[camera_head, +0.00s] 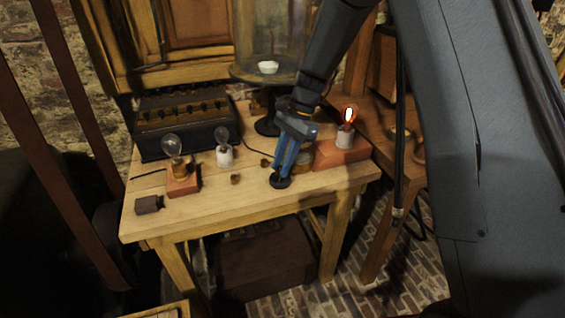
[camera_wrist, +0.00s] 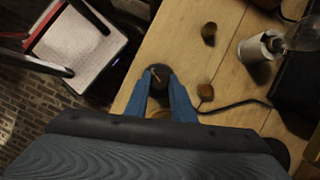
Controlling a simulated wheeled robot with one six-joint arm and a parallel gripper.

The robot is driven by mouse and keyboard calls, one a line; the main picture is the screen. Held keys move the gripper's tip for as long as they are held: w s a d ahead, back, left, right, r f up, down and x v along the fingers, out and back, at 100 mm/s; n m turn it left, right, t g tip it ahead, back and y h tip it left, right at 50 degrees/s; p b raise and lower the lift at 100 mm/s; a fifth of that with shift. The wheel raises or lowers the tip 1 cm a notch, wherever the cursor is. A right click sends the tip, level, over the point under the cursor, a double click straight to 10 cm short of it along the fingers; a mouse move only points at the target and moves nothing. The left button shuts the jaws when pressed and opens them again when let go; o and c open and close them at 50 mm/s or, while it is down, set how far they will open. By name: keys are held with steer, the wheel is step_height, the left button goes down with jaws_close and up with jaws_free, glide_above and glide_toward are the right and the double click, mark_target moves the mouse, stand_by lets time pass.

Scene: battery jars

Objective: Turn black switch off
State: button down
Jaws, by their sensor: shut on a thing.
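The black switch (camera_head: 280,183) is a small dark round piece near the front edge of the wooden table, right of its middle. It also shows in the wrist view (camera_wrist: 158,71), with a small brass-coloured part on top. My gripper (camera_head: 281,175) reaches down from above. Its two blue fingers (camera_wrist: 163,84) are close together at the switch and shut on it. The fingers hide part of the switch, so I cannot tell its lever position.
Two unlit bulbs (camera_head: 172,146) (camera_head: 222,136) stand left of my gripper. Behind them is a black battery box (camera_head: 165,141). Small brown knobs (camera_head: 235,179) (camera_wrist: 206,92) and a dark block (camera_head: 148,204) lie on the table (camera_head: 215,205). A glass dome (camera_head: 262,35) stands behind.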

steer(key=n, duration=0.1)
steer(key=n+g+h, duration=0.1)
steer(key=n, duration=0.1)
steer(key=shift+w+a+n, duration=0.15)
steer(key=shift+n, duration=0.15)
steer(key=n+h, duration=0.1)
steer(key=n, duration=0.2)
steer(key=shift+a+n+g, duration=0.1)
steer(key=shift+n+g, duration=0.2)
steer(key=n+h, duration=0.1)
steer(key=n, duration=0.2)
steer(key=shift+a+n+h, duration=0.1)
steer(key=shift+n+h, duration=0.2)
steer(key=shift+a+n+h, duration=0.1)
steer(key=shift+n+h, duration=0.5)
steer(key=shift+n, duration=1)
steer(key=c, duration=1.5)
jaws_free()
steer(key=shift+b+v, duration=0.9)
steer(key=shift+v, duration=3.05)
